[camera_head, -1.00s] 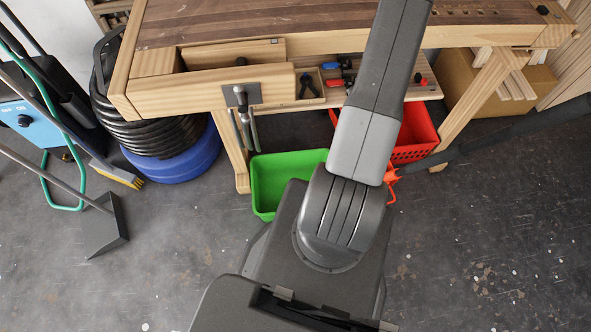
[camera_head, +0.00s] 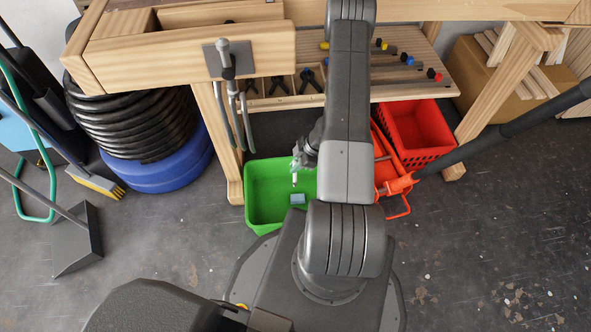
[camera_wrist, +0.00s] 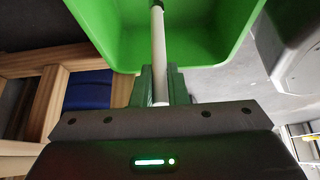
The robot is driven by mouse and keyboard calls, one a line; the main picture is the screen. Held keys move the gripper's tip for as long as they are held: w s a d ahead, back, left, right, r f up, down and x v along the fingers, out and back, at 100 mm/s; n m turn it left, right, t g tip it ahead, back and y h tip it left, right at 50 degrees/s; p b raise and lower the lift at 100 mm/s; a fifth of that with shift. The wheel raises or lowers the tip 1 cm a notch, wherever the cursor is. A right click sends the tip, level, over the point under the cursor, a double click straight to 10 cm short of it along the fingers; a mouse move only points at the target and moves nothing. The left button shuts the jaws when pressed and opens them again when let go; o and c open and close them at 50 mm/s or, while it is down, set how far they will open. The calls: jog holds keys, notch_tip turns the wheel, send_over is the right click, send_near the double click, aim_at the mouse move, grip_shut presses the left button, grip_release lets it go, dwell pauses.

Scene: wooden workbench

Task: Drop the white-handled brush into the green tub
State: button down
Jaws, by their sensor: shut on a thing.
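The green tub (camera_head: 265,190) stands on the floor in front of the workbench, left of my arm; its inside fills the top of the wrist view (camera_wrist: 210,35). My gripper (camera_head: 298,164) is above the tub and pointing down toward it. In the wrist view its fingers (camera_wrist: 160,88) are shut on the white handle of the brush (camera_wrist: 158,45). The handle runs away from the fingers toward the tub, with a dark part at the top edge of the picture. In the head view the white handle (camera_head: 294,180) shows small below the gripper.
A small light-blue block (camera_head: 297,199) shows within the tub's outline; I cannot tell what it is. A red crate (camera_head: 415,130) and an orange-red tool (camera_head: 392,182) are right of my arm. A workbench leg (camera_head: 222,140) stands close left of the tub.

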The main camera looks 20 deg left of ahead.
aim_at(296, 181)
jog(key=shift+s+f+b, duration=0.1)
jog(key=shift+f+b, duration=2.8)
jog(key=shift+f, duration=0.15)
jog(key=c, duration=1.3)
grip_release()
jog(key=shift+c, duration=0.2)
jog(key=shift+r, duration=0.15)
jog(key=p+v, duration=0.6)
jog(key=v, duration=0.7)
jog(key=shift+d+r+p, duration=0.15)
jog(key=shift+r+p, duration=0.1)
jog(key=shift+p, duration=0.1)
jog(key=shift+f, duration=0.15)
